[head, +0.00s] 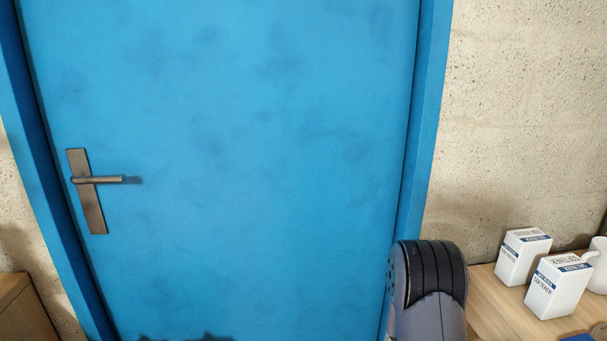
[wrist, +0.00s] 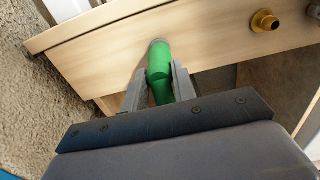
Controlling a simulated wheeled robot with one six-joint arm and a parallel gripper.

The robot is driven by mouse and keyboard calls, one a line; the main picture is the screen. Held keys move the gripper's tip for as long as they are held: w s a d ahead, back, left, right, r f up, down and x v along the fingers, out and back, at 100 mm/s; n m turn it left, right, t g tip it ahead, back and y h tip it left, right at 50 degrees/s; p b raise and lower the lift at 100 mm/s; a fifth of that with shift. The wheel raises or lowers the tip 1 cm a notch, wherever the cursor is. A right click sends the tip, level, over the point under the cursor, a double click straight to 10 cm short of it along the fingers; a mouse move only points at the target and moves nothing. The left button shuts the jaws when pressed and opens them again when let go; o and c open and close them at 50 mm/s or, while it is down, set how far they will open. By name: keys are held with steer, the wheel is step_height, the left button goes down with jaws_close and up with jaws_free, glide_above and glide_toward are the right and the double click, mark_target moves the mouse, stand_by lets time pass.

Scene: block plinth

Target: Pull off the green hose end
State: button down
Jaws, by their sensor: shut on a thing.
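The green hose end (wrist: 159,62) shows in the wrist view, in front of the light wooden panel. My gripper (wrist: 158,72) is shut on it, with one grey finger on each side. The far tip of the hose end meets a small grey piece at the panel; how it is joined there is hidden. In the head view the hose end and my gripper's fingers are not visible; only part of my arm shows at the lower right.
A brass fitting (wrist: 264,20) sticks out of the wooden panel (wrist: 205,40), right of the hose end, with a darker fitting (wrist: 314,11) beyond it. A blue door (head: 230,140) with a lever handle (head: 95,181) fills the head view. Two white boxes (head: 558,287) and a mug (head: 598,262) stand on the wooden top at right.

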steer(key=shift+s+a, duration=0.1)
steer(key=shift+a, duration=1.2)
steer(key=shift+a, duration=0.15)
steer(key=shift+s+a, duration=0.15)
steer(key=shift+a, duration=1.7)
